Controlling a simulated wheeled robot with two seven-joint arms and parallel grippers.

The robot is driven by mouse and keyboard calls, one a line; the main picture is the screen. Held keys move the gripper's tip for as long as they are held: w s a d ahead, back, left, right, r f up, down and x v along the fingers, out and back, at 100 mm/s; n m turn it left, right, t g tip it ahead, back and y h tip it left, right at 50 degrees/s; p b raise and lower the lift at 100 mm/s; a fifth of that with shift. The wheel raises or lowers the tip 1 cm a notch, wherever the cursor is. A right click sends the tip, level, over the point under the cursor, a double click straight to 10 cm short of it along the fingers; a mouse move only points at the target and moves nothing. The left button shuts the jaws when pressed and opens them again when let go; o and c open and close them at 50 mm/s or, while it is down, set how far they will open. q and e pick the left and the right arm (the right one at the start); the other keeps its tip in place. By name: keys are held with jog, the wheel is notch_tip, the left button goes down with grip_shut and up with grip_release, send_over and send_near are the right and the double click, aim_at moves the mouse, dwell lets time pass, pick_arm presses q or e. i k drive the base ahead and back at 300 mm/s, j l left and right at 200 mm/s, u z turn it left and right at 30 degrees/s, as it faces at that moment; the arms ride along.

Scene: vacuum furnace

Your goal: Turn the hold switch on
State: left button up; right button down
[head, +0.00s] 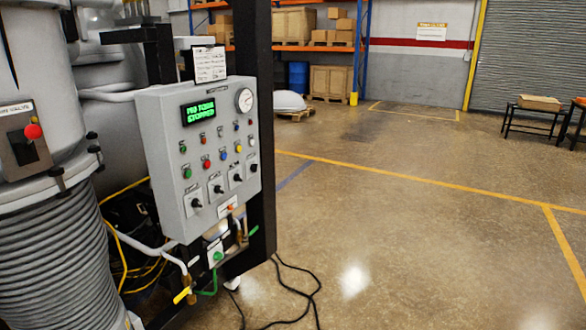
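A grey control panel (160,125) stands left of centre in the head view, facing right and toward me. Along its lower part is a slanting row of black rotary switches on pale plates. They run from the lower left switch (196,203) through a second (218,189) and a third (237,178) to the upper right one (253,168). Their labels are too small to read, so I cannot tell which is the hold switch or how it is set. A display (198,111) shows green text, apparently ending in "STOPPED". Neither gripper is in view.
Coloured buttons and a round gauge (244,100) sit above the switches. A ribbed grey vessel (50,250) with a red knob (33,131) stands at left. A black post (262,120) borders the panel. Black cables (290,290) lie below. The floor (400,210) at right is clear.

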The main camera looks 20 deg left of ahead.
aim_at(237, 177)
jog(key=i+u, duration=0.1)
jog(key=i, duration=0.45)
jog(key=i+l+u, duration=0.1)
jog(key=i, duration=0.45)
jog(key=i+l+u, duration=0.1)
jog(key=i, duration=0.45)
jog(key=l, duration=0.1)
